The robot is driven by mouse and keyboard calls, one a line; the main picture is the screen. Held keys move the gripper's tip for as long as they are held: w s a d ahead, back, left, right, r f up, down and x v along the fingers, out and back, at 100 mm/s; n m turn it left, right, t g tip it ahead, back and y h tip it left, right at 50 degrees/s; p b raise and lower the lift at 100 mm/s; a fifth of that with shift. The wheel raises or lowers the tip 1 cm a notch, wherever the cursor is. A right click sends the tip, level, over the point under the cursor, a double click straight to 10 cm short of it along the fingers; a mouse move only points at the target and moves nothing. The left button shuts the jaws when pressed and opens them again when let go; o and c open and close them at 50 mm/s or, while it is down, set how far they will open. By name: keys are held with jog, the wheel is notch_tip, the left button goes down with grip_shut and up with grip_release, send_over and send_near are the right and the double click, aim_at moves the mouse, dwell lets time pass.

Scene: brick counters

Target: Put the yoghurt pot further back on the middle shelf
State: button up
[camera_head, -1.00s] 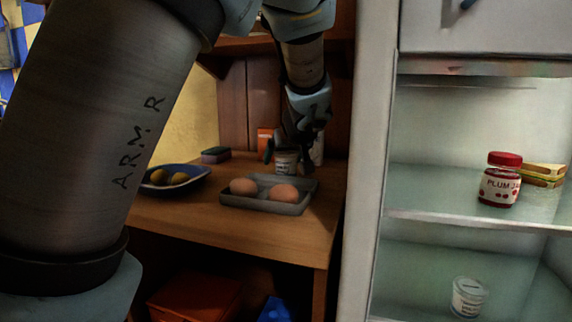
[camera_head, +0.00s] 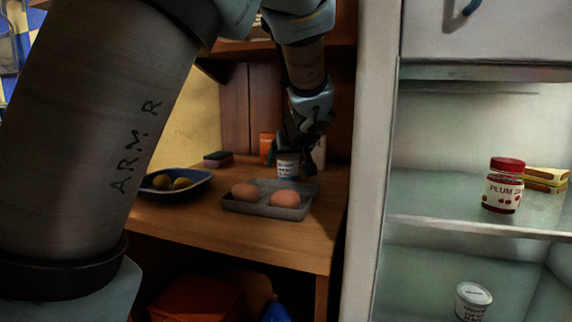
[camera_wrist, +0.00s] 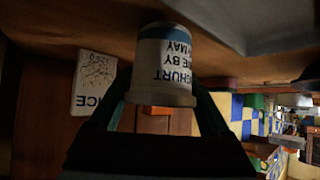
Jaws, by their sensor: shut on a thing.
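The white yoghurt pot (camera_head: 288,166) is upright at the middle shelf (camera_head: 230,232) of the wooden cabinet, just behind the grey egg tray. My gripper (camera_head: 290,160) reaches down from above and is shut on the pot, one finger on either side. In the wrist view the pot (camera_wrist: 164,68) appears upside down between the fingers, its printed label toward the camera. Its base looks on or very near the wood; I cannot tell which.
The egg tray (camera_head: 240,206) holds two eggs. A blue bowl (camera_head: 200,181) of fruit is at left. An orange carton (camera_head: 265,148) and a pale container (camera_head: 318,152) stand behind. The fridge at right holds a plum jam jar (camera_head: 503,190) and another white pot (camera_head: 472,304).

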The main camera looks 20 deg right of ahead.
notch_tip(320, 180, up, 18)
jog(key=p, duration=0.2)
jog(key=shift+f, duration=0.25)
